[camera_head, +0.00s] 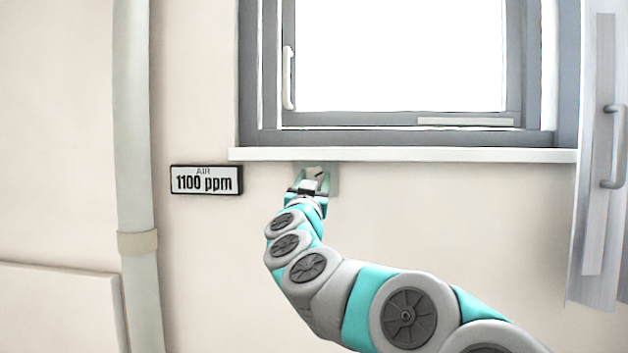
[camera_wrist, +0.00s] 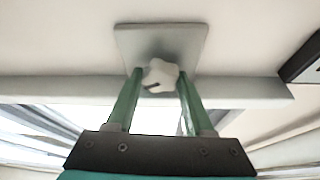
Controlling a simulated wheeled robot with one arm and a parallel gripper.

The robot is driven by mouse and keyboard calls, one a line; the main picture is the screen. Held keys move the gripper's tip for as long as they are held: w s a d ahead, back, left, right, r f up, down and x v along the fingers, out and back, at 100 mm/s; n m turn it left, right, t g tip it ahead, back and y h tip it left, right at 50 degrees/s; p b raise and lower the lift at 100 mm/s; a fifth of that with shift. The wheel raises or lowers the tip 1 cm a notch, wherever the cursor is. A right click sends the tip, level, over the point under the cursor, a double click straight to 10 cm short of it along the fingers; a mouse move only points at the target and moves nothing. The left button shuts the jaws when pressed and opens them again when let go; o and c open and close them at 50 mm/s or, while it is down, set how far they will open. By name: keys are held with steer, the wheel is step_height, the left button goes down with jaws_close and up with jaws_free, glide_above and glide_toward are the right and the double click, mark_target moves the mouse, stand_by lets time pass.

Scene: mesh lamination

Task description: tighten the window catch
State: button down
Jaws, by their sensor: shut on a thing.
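A white lobed knob (camera_wrist: 161,75) with a small dark mark sits on a square grey plate (camera_wrist: 128,42) in the wrist view. In the head view the plate (camera_head: 332,181) is on the wall just below the window sill. My gripper (camera_wrist: 160,82) has one green finger on each side of the knob and is shut on it. In the head view my gripper (camera_head: 312,184) is at the plate and partly hides it and the knob. The window (camera_head: 400,55) above has a grey frame and a white upright handle (camera_head: 289,78) on its left side.
The white sill (camera_head: 400,155) juts out just above my gripper. A sign reading "AIR 1100 ppm" (camera_head: 206,180) hangs to the left. A pale vertical pipe (camera_head: 133,130) stands farther left. A grey panel with a handle (camera_head: 613,147) is at the right edge.

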steer(key=shift+r+m+p, duration=0.1)
steer(key=shift+m+p, duration=0.2)
steer(key=shift+p, duration=0.05)
steer(key=shift+r+m+h+p, duration=0.1)
steer(key=shift+m+h+p, duration=0.7)
steer(key=shift+m, duration=0.4)
steer(key=shift+a+m+g+h+p, duration=0.1)
steer(key=shift+m+g+h+p, duration=0.55)
steer(key=shift+m, duration=1.95)
steer(key=shift+h+b, duration=0.3)
steer(key=shift+h, duration=0.25)
steer(key=shift+c, duration=1.4)
jaws_free()
